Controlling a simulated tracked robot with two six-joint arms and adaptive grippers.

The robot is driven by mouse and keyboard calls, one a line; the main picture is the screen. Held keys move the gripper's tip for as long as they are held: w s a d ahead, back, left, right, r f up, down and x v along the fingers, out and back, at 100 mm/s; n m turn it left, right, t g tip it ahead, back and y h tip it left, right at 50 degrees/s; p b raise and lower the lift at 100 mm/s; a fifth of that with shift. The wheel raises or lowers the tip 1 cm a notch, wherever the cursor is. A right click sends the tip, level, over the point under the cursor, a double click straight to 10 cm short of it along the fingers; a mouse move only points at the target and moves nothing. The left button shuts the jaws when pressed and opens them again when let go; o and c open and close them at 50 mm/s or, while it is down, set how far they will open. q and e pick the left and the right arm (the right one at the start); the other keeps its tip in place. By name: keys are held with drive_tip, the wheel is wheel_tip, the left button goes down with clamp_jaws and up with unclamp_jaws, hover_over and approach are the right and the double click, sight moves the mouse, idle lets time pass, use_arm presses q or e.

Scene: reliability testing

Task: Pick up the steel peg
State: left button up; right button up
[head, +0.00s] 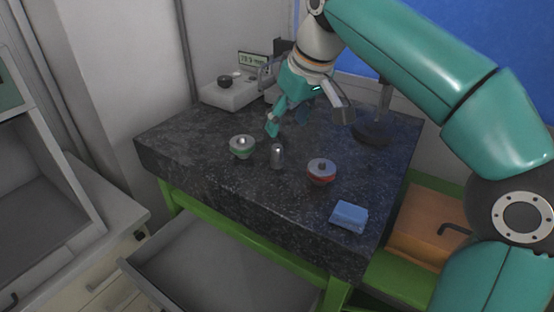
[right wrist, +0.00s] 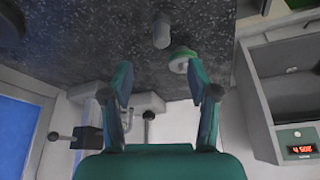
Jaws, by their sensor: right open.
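The steel peg (head: 277,156) is a small grey cylinder with a rounded top, standing upright on the dark speckled stone slab (head: 215,190). In the right wrist view the peg (right wrist: 162,30) shows near the top centre, beyond the fingertips. My right gripper (head: 302,120) is above the slab, behind the peg in the head view. Its fingers are spread in the right wrist view (right wrist: 160,75), with nothing held between them. The gripper is apart from the peg. My left gripper is not in view.
A green-rimmed round piece (head: 242,147) stands left of the peg. A red-rimmed one (head: 321,172) stands to its right. A blue block (head: 349,216) lies near the slab's front right. A gauge with a display (head: 232,92) is at the back. An open drawer (head: 215,265) is below.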

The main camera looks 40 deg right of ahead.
sight(278, 147)
drive_tip(key=x, duration=0.3)
drive_tip(key=shift+f, duration=0.2)
drive_tip(key=shift+b+x, duration=0.3)
drive_tip(key=shift+x, duration=2.85)
drive_tip(key=shift+s, duration=0.15)
drive_tip(key=shift+c, duration=0.3)
clamp_jaws()
